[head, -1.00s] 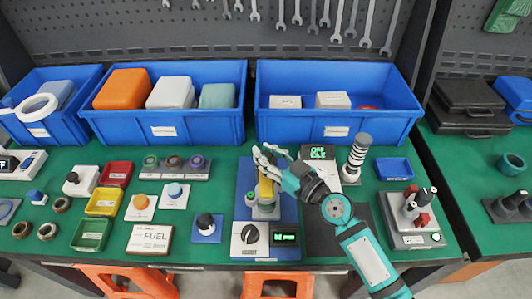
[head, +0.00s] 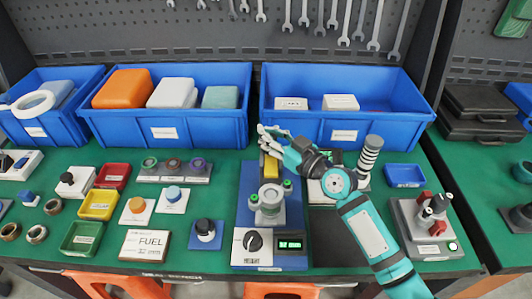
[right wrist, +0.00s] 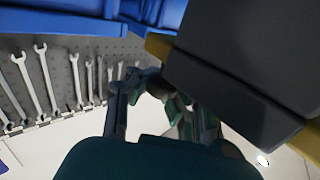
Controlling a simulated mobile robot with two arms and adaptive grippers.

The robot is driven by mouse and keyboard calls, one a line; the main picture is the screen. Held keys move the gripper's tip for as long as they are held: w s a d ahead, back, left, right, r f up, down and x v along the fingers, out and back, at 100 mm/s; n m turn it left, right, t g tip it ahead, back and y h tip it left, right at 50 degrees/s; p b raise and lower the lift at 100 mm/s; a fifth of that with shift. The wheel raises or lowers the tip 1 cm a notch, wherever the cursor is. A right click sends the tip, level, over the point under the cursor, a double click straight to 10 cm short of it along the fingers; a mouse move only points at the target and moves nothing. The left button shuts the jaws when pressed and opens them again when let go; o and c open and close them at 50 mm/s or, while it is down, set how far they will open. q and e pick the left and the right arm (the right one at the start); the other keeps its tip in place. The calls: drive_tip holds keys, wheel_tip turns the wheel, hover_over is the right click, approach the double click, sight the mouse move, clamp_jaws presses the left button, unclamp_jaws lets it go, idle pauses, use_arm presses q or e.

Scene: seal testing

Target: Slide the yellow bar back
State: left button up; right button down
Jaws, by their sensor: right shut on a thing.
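The yellow bar (head: 270,168) shows in the head view on the blue-based tester (head: 246,208), behind the grey round fixture (head: 268,203) with two green knobs. My right gripper (head: 271,143) is at the bar's back end and shut on it; the fingers hide part of the bar. In the right wrist view, the gripper fingers (right wrist: 170,105) sit beside a large dark grey block (right wrist: 245,75) with yellow edges, close to the camera. The exact contact is hard to make out there. My left gripper is not in view.
A blue bin (head: 345,128) stands close behind my right gripper, with a second bin (head: 205,128) to its left. A striped grey post (head: 370,160) stands right of the gripper.

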drive_tip(key=shift+w+d+f, duration=0.1)
drive_tip(key=shift+w+d, duration=0.15)
drive_tip(key=shift+d, duration=0.15)
drive_tip(key=c, duration=1.1)
unclamp_jaws()
drive_tip(key=shift+d, duration=0.35)
drive_tip(key=shift+s, duration=0.1)
drive_tip(key=shift+a, duration=0.2)
drive_tip(key=v, duration=1.2)
